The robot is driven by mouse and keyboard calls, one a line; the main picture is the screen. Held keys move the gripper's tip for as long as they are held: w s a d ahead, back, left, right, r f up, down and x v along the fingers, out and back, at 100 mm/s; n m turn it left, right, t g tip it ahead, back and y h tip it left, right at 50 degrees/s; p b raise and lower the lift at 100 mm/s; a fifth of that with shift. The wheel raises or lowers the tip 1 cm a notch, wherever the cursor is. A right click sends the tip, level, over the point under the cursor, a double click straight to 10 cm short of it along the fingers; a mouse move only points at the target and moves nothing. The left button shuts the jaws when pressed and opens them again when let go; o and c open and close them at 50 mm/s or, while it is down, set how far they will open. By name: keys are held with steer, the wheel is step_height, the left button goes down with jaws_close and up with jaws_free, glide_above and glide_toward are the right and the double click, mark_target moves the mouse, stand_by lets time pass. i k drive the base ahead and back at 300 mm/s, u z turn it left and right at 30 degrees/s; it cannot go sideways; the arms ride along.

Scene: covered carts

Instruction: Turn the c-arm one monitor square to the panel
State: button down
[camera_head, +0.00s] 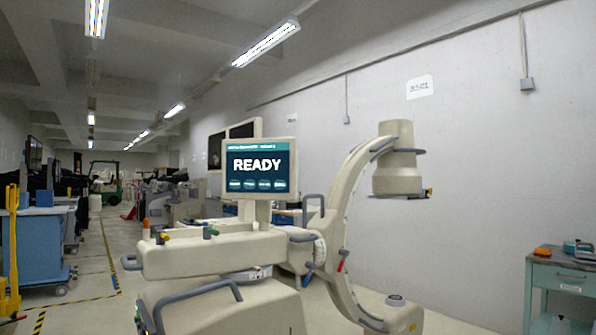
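The c-arm machine (200,254) stands in the middle, cream-coloured with grey handles. Its monitor (258,168) sits on a post above the body, with a lit teal screen reading READY. The screen faces me nearly head-on, with a slight slant. A second, dark two-screen display (243,130) stands behind it, partly hidden. The curved arm (345,200) rises at the right and ends in a round head (397,175). I cannot tell which part is the panel. My gripper is not in this view.
A teal cart (563,278) with small items on top stands at the right by the white wall (470,150). A blue cart (38,245) and a yellow post stand at the left. A striped floor lane (95,275) lies between. A green forklift (105,178) stands far back.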

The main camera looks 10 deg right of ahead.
mark_target(264, 170)
steer(key=z, duration=0.05)
steer(key=k, duration=0.7)
steer(key=u, duration=0.55)
steer(key=i, duration=1.85)
steer(key=z, duration=0.7)
